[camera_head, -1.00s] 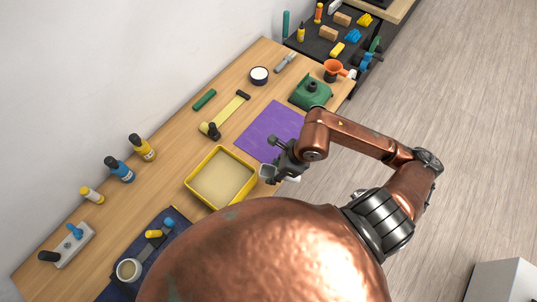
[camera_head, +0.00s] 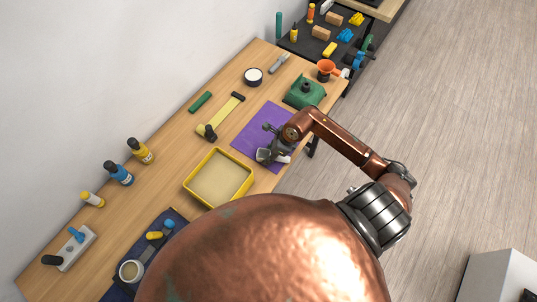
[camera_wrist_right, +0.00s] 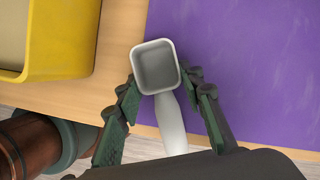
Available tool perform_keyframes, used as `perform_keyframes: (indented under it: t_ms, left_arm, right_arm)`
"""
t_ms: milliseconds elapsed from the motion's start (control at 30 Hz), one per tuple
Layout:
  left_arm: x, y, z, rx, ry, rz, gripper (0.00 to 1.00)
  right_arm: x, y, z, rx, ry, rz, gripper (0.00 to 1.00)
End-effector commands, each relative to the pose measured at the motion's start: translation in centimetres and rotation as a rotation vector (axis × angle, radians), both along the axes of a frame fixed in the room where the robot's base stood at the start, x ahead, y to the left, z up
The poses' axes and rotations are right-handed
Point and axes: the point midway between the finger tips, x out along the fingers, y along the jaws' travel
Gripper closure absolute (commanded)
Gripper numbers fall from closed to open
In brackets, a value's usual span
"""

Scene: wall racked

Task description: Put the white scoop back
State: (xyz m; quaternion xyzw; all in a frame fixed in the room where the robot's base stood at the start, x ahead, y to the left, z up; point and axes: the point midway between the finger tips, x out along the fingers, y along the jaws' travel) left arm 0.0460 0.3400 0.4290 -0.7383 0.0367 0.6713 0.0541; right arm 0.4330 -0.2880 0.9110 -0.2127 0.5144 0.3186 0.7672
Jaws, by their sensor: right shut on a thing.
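The white scoop (camera_wrist_right: 170,122) is in my right gripper (camera_wrist_right: 165,103), which is shut on its handle in the right wrist view. The scoop's square cup points away from the gripper and looks empty. In the head view the scoop (camera_head: 284,158) is partly hidden by the right gripper (camera_head: 270,148), over the front edge of the purple mat (camera_head: 258,128). Whether the scoop touches the mat cannot be told. My left gripper is not in view.
A yellow-rimmed tray (camera_head: 190,188) of tan material lies left of the gripper. A green device (camera_head: 303,93) stands behind the mat, with an orange funnel (camera_head: 326,67) beyond. Bottles (camera_head: 119,173) line the wall side. A dark blue mat (camera_head: 150,240) holds a cup (camera_head: 131,271).

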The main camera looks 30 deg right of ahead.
Motion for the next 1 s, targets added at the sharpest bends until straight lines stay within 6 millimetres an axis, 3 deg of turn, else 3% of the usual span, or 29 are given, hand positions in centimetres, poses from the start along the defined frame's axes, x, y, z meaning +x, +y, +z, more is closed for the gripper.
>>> perform_keyframes:
  t_ms: [433, 467, 500, 700, 1000]
  left_arm:
    - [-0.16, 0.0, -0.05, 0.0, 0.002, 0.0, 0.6]
    - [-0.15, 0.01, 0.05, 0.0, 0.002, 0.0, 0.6]
    - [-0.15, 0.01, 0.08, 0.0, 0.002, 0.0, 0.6]
    - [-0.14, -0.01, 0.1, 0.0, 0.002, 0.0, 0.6]
    - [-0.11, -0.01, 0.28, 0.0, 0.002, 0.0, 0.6]
  right_arm:
    - [0.04, -0.05, -1.16, -0.002, -0.002, 0.0, 0.93]
    - [0.03, -0.04, -1.08, -0.002, -0.002, 0.0, 0.63]
    - [0.03, -0.04, -1.04, -0.002, -0.002, 0.0, 0.6]
    - [0.03, -0.04, -1.01, -0.001, -0.002, 0.0, 0.47]
    - [0.03, -0.02, -0.8, -0.001, -0.002, -0.001, 0.47]
